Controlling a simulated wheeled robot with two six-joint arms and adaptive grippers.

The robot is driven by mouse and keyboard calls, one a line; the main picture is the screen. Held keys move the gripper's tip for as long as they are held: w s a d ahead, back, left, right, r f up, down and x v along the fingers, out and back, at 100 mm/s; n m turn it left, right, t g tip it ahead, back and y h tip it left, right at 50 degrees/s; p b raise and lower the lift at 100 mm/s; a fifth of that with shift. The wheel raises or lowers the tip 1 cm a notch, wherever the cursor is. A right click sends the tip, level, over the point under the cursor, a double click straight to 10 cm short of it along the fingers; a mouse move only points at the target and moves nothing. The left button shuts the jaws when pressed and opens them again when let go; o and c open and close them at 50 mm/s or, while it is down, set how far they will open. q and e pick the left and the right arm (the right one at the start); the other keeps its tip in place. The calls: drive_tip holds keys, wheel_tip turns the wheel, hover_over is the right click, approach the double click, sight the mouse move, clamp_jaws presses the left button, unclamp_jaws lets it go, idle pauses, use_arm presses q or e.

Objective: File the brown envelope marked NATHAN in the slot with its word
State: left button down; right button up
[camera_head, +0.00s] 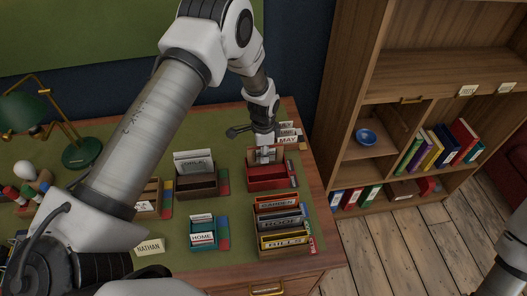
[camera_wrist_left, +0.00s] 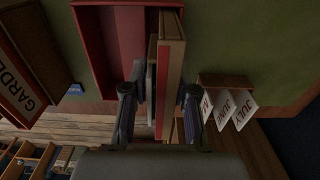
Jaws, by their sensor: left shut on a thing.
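My left gripper (camera_head: 266,152) is at the red box (camera_head: 268,180) on the desk. It is shut on a flat brown envelope (camera_head: 279,154), held upright at the box. In the left wrist view the gripper (camera_wrist_left: 160,105) has its fingers on both sides of the brown envelope (camera_wrist_left: 174,50), by the open red box (camera_wrist_left: 108,45). No word is readable on the held envelope; I cannot tell how deep it sits. A cream card (camera_head: 150,246) reading NATHAN lies flat at the desk's front left. My right gripper is not in view.
A dark box (camera_head: 197,185) and a teal box marked HOME (camera_head: 203,236) stand left of the red box. Racks marked GARDEN, ROOF and BILLS (camera_head: 283,240) stand in front. Month cards (camera_head: 288,139) stand behind. A lamp (camera_head: 80,150) is at far left.

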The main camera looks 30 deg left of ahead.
use_arm(q)
drive_tip(key=shift+f, duration=0.35)
drive_tip(key=c, duration=0.8)
unclamp_jaws()
drive_tip(key=shift+c, duration=0.2)
drive_tip(key=shift+r+p, duration=2.25)
drive_tip(key=shift+r, duration=1.3)
